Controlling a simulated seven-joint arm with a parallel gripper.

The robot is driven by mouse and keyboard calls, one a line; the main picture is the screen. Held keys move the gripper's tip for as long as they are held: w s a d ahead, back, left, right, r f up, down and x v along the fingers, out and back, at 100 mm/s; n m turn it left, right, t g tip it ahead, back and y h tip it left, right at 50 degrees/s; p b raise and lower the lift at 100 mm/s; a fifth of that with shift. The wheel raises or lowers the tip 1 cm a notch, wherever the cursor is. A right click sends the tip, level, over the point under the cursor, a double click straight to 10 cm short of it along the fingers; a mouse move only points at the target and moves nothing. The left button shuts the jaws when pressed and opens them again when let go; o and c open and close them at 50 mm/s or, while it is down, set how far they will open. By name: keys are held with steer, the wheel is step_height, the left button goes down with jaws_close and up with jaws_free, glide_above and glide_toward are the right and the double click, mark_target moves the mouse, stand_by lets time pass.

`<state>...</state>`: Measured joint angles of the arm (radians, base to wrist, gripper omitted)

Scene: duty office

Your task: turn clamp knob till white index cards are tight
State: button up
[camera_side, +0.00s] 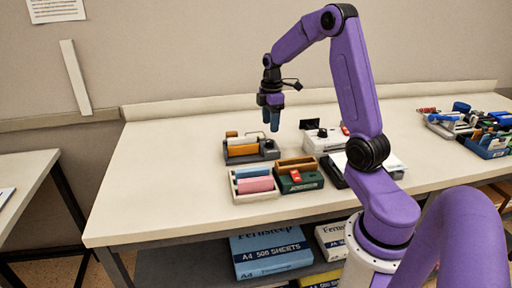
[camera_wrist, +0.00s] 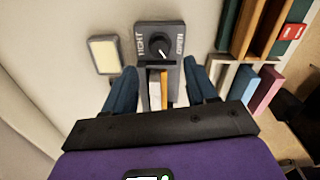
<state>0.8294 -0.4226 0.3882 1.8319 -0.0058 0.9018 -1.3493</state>
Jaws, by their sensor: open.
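The grey clamp (camera_side: 262,157) stands on the bench in the side view, with white cards (camera_side: 240,140) and an orange piece (camera_side: 243,150) in it. In the wrist view, the clamp plate (camera_wrist: 145,32) carries a round black knob (camera_wrist: 160,46) with a white pointer line. White index cards (camera_wrist: 154,90) and the orange piece (camera_wrist: 164,90) stand below the knob. My gripper (camera_side: 270,120) is open and empty above the clamp. In the wrist view, its fingers (camera_wrist: 162,88) are apart on either side of the cards.
A tray with blue and pink cards (camera_side: 254,185) and a green box (camera_side: 300,181) stand in front of the clamp. A white box (camera_side: 322,141) stands to the right. A framed cream pad (camera_wrist: 104,54) lies beside the clamp. The bench's left part is clear.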

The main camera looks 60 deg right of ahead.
step_height(320, 180, up, 10)
steer(key=s+a, duration=0.2)
steer(key=a, duration=1.3)
steer(key=s+a+f+n, duration=0.1)
steer(key=s+a+f, duration=0.2)
steer(key=s+a, duration=0.6)
steer(key=shift+s+a, duration=0.15)
steer(key=shift+a, duration=1.05)
